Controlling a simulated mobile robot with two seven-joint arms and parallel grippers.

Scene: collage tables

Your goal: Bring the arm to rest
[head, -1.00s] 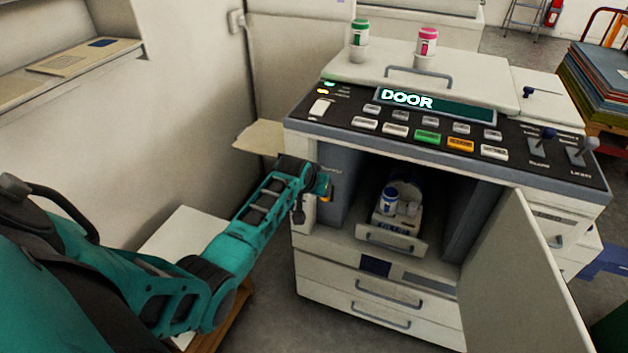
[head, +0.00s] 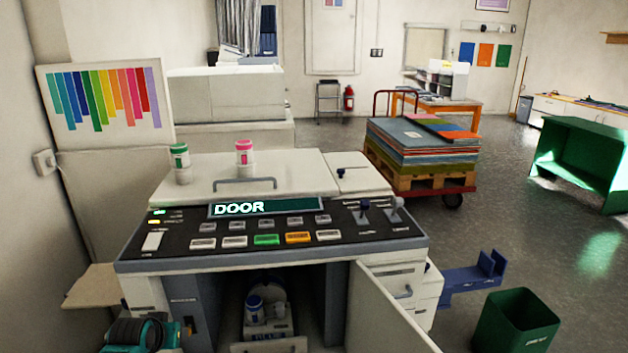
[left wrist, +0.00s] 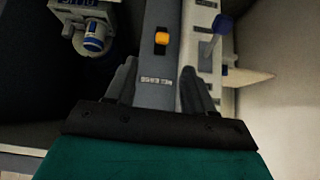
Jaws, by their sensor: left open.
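My left arm (head: 140,335) shows only at the bottom left of the head view, beside the front left of the printing machine (head: 190,264). In the left wrist view my left gripper (left wrist: 158,78) is open, with nothing between its fingers. They point at a grey panel (left wrist: 157,70) with an orange button (left wrist: 162,38) and a small label. A blue-capped bottle (left wrist: 92,36) in a holder is left of the fingers, and a blue-knobbed lever (left wrist: 222,25) is to the right. My right gripper is in no view.
The machine's display (head: 268,206) reads DOOR, and its front door (head: 382,318) stands open to the right. Green-labelled (head: 180,156) and pink-labelled (head: 244,152) bottles stand on top. A green bin (head: 515,322) is at the lower right.

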